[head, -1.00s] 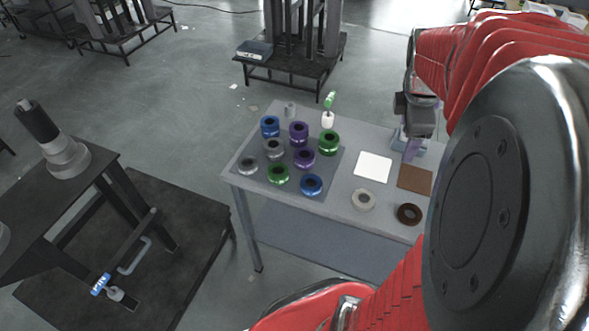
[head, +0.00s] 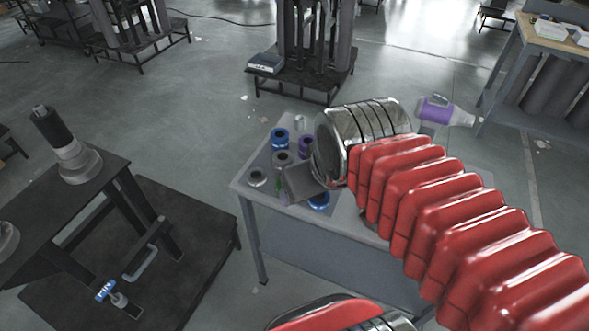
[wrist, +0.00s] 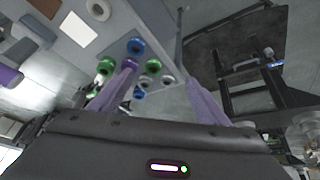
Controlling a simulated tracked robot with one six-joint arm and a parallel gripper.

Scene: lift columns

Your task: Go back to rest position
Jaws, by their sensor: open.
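My gripper (wrist: 157,72) is open, with its two purple fingers spread apart and nothing held between them in the wrist view. In the head view my gripper (head: 287,189) hangs over the left half of the grey table (head: 268,224), largely hidden by my wrist and red-sleeved arm. Blue, grey, purple and green rings stand on the table's dark mat. A blue ring (head: 280,137) and a grey ring (head: 257,178) show beside my gripper. In the wrist view the coloured rings, such as a green ring (wrist: 105,67), lie beyond and near the left finger.
A white square (wrist: 73,32) lies on the table in the wrist view. A purple and white object (head: 440,110) shows beyond my arm. A black workbench (head: 62,190) stands at left, a lift column stand (head: 300,82) behind. Open floor separates them.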

